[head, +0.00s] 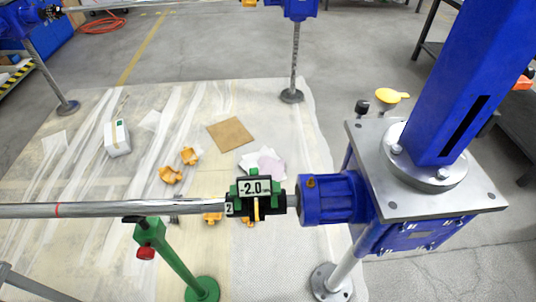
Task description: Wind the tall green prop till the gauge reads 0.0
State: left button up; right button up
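A green prop (172,257) stands at the lower middle, leaning in the picture, on a round green foot (202,290). It has a red knob (146,253) on its side and a black piece (133,219) at its top, just below the long steel shaft (110,209). I cannot tell whether it touches the shaft. The gauge (254,187) at the shaft's right end reads -2.0, on a green and black mount. A small tag (229,208) beside it reads 2. Neither of my grippers is in view.
A blue gearbox (330,197) and a large blue column (445,90) on a steel plate (375,150) fill the right. A yellow dished piece (391,96) shows behind the plate. Plastic sheeting (85,165) with orange pieces (190,156), a white box (117,138) and cardboard (230,134) covers the floor.

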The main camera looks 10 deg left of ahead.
aim_at(145, 252)
jog(key=u, duration=1.7)
jog(key=j+z, duration=0.4)
jog(key=k+j+z, duration=0.15)
jog(key=j+z, duration=0.25)
jog(key=j, duration=0.15)
jog(key=k+j+z, duration=0.15)
jog(key=j+z, duration=0.25)
jog(key=j, duration=0.1)
